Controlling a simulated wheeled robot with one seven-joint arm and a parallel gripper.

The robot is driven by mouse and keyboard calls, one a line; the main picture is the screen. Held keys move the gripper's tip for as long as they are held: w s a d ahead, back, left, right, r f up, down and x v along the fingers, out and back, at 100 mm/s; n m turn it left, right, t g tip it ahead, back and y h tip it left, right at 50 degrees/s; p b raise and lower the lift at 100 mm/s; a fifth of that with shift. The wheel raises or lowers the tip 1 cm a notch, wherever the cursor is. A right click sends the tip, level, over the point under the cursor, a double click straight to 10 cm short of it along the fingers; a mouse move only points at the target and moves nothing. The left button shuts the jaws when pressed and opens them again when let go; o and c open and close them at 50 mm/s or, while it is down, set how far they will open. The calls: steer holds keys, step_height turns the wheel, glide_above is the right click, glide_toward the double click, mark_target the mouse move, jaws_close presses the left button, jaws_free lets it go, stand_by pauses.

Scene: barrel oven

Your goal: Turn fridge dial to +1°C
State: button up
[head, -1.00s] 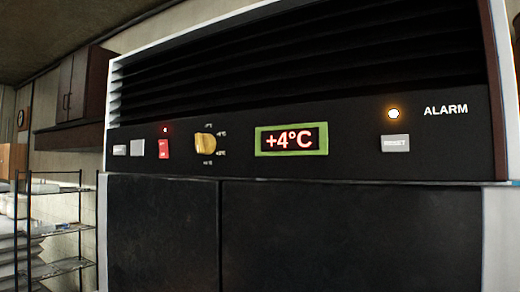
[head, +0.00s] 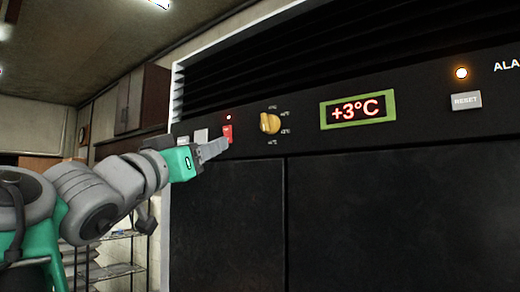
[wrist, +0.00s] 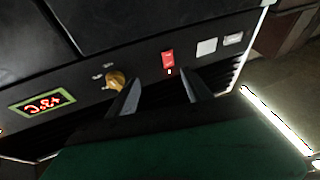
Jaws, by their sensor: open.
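The fridge dial (head: 270,123) is a round yellow knob on the black control panel, with small temperature marks around it. In the wrist view the dial (wrist: 116,79) is just left of the fingertips. The display (head: 357,110) in a green frame reads +3°C. My gripper (head: 222,145) is left of the dial and slightly lower, in front of the red switch. In the wrist view my gripper (wrist: 159,88) shows two grey fingers spread apart with nothing between them. The gap to the panel is hard to judge.
A red switch (head: 227,134) and white buttons (head: 201,136) are left of the dial. A reset button (head: 466,101) and a lit orange alarm lamp (head: 461,73) are to the right. Dark fridge doors (head: 380,210) lie below. A wire rack (head: 120,265) stands at the left.

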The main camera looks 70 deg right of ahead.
mark_target(262, 127)
steer(key=s+a+r+m+g+y, duration=0.1)
steer(key=s+r+m+g, duration=0.1)
steer(key=s+m+g, duration=0.35)
steer(key=shift+n, duration=0.85)
steer(key=s+d, duration=0.1)
steer(key=d, duration=0.1)
steer(key=s+d+r+p, duration=0.1)
steer(key=s+d, duration=0.1)
steer(key=s+d+r+p, duration=0.1)
steer(key=s+d, duration=0.1)
steer(key=shift+s+r, duration=0.1)
steer(key=shift+r, duration=0.15)
steer(key=shift+c, duration=0.5)
jaws_close()
steer(key=m, duration=0.1)
steer(key=m+g, duration=0.1)
steer(key=m+g+y+p, duration=0.1)
steer(key=shift+w+d+r+m, duration=0.1)
steer(key=shift+w+m, duration=0.15)
steer(key=shift+m, duration=0.35)
